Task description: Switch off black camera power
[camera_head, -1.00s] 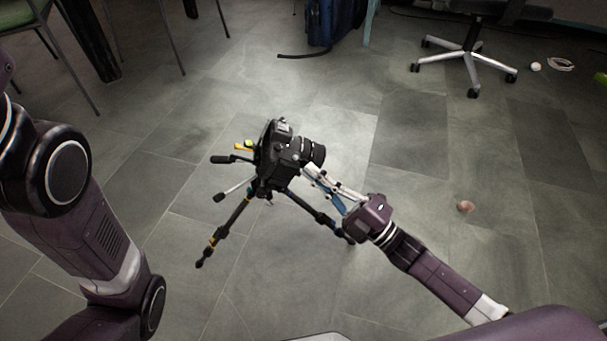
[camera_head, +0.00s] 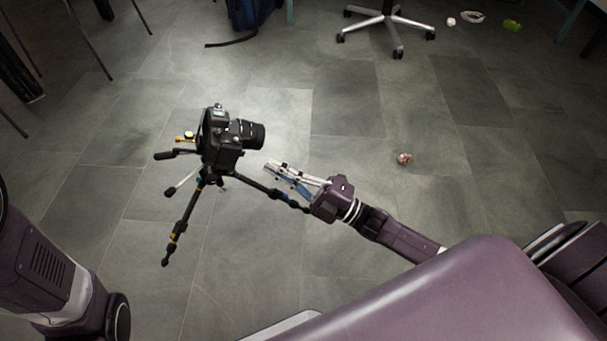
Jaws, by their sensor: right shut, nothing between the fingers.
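The black camera (camera_head: 219,141) is mounted upright on a tripod (camera_head: 179,226), with its lens (camera_head: 247,135) pointing right. Its power switch is too small to make out. My right gripper (camera_head: 270,168) is shut and empty, just below and to the right of the camera's lens, with a small gap between its fingertips and the camera body in the picture. My left arm shows at the lower left edge, but its gripper is out of view.
The tripod's handle (camera_head: 168,154) sticks out to the left, and its legs spread on the grey tiled floor (camera_head: 345,220). A small brownish object (camera_head: 404,158) lies on the floor to the right. A chair base (camera_head: 388,20) and a blue bag (camera_head: 247,14) stand at the back.

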